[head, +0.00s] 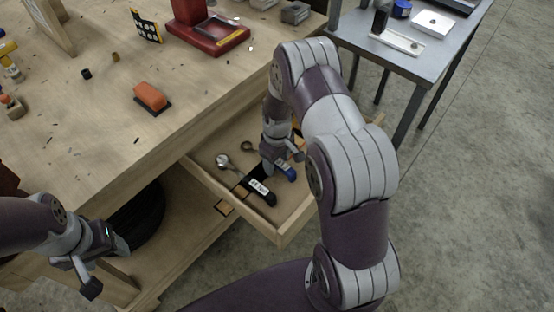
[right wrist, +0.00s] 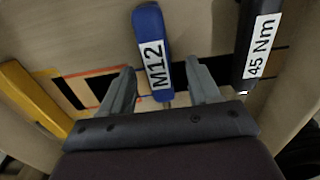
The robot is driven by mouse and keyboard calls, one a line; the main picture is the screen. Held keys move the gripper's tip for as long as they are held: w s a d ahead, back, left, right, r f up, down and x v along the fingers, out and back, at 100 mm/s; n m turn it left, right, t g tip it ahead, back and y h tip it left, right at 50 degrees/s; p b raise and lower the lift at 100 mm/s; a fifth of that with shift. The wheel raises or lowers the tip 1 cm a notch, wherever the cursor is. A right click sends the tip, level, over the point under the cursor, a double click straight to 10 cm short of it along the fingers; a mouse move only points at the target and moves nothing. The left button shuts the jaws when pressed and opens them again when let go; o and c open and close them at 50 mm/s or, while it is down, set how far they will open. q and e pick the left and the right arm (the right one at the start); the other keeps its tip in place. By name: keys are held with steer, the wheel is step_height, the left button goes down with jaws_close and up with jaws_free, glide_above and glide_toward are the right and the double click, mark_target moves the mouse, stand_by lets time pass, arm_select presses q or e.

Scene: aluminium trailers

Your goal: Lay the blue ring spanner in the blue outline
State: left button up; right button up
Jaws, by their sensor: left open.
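The blue-handled tool marked M12 (right wrist: 152,50), which I take for the blue ring spanner, lies in the open drawer (head: 206,187). Its blue handle also shows in the head view (head: 287,173). My right gripper (right wrist: 160,68) is down in the drawer with its fingers open on either side of this handle; gaps show on both sides. The tool's far end is hidden by the gripper. I cannot make out a blue outline; an orange-edged black marking (right wrist: 90,88) shows in the right wrist view. My left gripper (head: 105,270) is open and empty at lower left.
A black handle marked 45 Nm (head: 261,192) lies close beside the blue one. A yellow piece (right wrist: 32,98) is at the left of the right wrist view. The bench top (head: 190,95) holds an orange brush (head: 151,96) and a red case (head: 207,33). A grey table (head: 447,57) stands right.

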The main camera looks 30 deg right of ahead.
step_height(320, 180, up, 13)
steer(key=p, duration=0.1)
steer(key=shift+f, duration=0.15)
